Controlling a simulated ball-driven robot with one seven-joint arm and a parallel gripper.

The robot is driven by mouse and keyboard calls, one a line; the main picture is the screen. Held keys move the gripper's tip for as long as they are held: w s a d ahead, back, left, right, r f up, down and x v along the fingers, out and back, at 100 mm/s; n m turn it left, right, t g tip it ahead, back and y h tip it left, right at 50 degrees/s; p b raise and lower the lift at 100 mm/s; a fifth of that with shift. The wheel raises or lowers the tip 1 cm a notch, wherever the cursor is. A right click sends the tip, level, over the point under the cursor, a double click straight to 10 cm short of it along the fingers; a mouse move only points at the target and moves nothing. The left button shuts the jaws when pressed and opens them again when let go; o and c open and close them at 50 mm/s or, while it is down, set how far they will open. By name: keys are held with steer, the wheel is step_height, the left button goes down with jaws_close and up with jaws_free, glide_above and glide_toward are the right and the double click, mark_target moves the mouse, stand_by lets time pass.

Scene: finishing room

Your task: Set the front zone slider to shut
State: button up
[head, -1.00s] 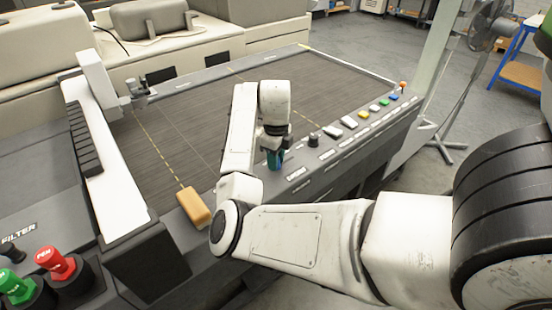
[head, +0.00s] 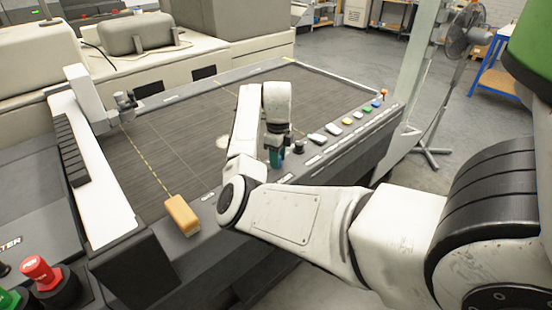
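My gripper (head: 276,158) points down at the front panel (head: 240,188) of the dark-bedded machine, left of a round black knob (head: 298,147). Something teal shows at its fingertips. I cannot tell whether this is part of the fingers or a slider handle, nor whether the fingers are open or shut. The front zone slider cannot be made out with certainty, and its position cannot be read. My wrist and forearm hide part of the panel left of the gripper.
An orange block (head: 182,215) sits at the bed's front edge, by a dashed yellow line. White, yellow, green and blue buttons (head: 347,122) line the panel to the right. A white gantry (head: 100,165) stands at left, with red and green knobs (head: 38,270) in front.

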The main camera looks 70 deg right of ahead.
steer(key=o, duration=0.4)
steer(key=shift+s+d, duration=0.15)
steer(key=shift+d, duration=0.05)
step_height(320, 180, up, 11)
steer(key=shift+f+b, duration=0.1)
steer(key=shift+b, duration=0.5)
